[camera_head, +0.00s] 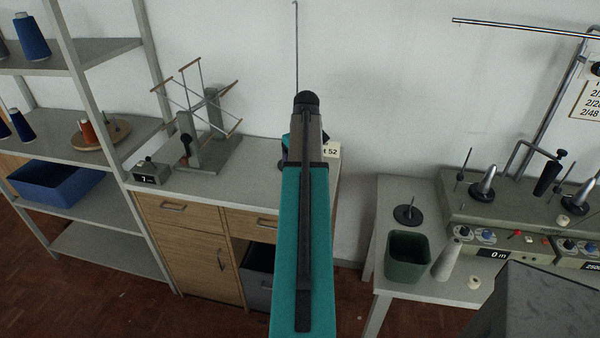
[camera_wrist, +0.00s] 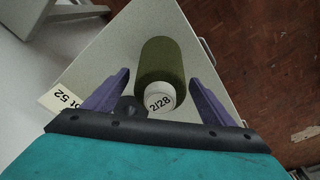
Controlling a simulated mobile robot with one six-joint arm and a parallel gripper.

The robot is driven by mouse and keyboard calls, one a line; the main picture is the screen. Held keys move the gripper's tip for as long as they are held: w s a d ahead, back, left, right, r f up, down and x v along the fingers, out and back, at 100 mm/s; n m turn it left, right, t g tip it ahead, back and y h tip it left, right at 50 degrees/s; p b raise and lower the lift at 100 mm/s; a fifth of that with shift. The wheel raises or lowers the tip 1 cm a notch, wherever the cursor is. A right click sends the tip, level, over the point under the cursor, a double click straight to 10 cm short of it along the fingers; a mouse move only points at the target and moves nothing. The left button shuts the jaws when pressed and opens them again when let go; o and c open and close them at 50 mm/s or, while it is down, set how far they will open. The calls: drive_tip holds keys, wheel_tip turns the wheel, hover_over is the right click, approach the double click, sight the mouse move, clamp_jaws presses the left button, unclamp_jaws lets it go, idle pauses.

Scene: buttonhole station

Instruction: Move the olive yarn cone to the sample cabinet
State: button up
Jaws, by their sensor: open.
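The olive yarn cone (camera_wrist: 162,62) is in the wrist view, on the pale grey top of a cabinet, its white end marked 2/28 facing the camera. My gripper (camera_wrist: 160,58) is open, with one purple finger on each side of the cone and gaps showing beside it. A card reading 52 shows on this top in both views, so it appears to be the wooden-fronted cabinet (camera_head: 190,245), taken as the sample cabinet. My arm hides the cone in the head view.
A small dark round part (camera_wrist: 128,108) is left of the cone. A yarn winder (camera_head: 205,125) and counter box (camera_head: 151,173) stand on the cabinet's left. Shelves (camera_head: 85,205) are further left. A winding table (camera_head: 395,200) with a green bin (camera_head: 407,258) stands right, across a gap.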

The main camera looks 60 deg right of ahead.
drive_tip(key=shift+s+a+r+b, duration=0.15)
drive_tip(key=shift+r+b, duration=0.25)
drive_tip(key=shift+r, duration=1.35)
drive_tip(key=shift+s+a+r+b, duration=0.15)
drive_tip(key=shift+r+b, duration=0.25)
drive_tip(key=shift+r, duration=1.35)
drive_tip(key=shift+s+r+b, duration=0.25)
drive_tip(key=shift+r+b, duration=0.15)
drive_tip(key=shift+r, duration=1.35)
